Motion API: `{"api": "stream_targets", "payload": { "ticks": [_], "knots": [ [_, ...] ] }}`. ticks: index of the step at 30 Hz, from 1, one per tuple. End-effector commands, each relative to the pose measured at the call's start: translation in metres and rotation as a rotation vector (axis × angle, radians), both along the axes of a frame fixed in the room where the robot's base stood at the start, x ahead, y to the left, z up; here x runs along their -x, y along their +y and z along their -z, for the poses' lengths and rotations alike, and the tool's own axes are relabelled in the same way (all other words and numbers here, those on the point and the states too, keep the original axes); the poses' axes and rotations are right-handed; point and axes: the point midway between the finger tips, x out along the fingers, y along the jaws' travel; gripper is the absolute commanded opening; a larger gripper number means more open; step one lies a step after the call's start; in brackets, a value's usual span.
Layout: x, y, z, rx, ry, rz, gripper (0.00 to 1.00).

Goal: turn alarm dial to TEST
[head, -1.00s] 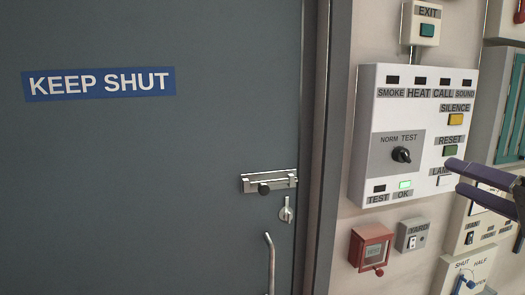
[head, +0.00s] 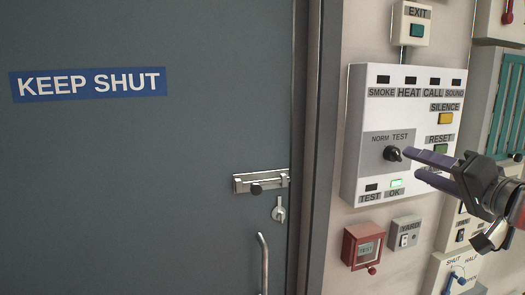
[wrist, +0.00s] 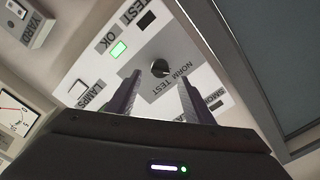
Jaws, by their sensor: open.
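The alarm dial (head: 393,154) is a black knob on a grey plate marked NORM and TEST, on the white alarm panel (head: 360,103). Its pointer direction is too small to tell for certain. My gripper (head: 411,162) is open, with its purple fingers just right of the dial in the head view. In the wrist view the dial (wrist: 160,68) shows beyond and between the open fingertips of my gripper (wrist: 158,82), and nothing is held. Whether the fingertips touch the dial cannot be told.
The green OK lamp (head: 396,183) is lit. SILENCE (head: 445,118) and RESET (head: 440,148) buttons sit on the panel's right side. A red call box (head: 361,246) and a YARD switch (head: 405,234) are below. A grey door (head: 150,200) with a bolt (head: 262,181) stands left.

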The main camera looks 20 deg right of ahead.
Motion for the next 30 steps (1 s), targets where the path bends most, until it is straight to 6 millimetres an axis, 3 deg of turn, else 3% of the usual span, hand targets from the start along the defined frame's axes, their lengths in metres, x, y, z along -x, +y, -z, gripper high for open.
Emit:
{"api": "stream_targets", "payload": {
  "ticks": [15,26,30],
  "knots": [
    [-0.056,0.002,0.000,-0.001,0.000,0.000,0.47],
    [-0.060,0.001,0.000,-0.001,0.000,0.002,0.47],
    [-0.060,0.001,0.000,-0.001,0.000,0.002,0.39]
  ]
}}
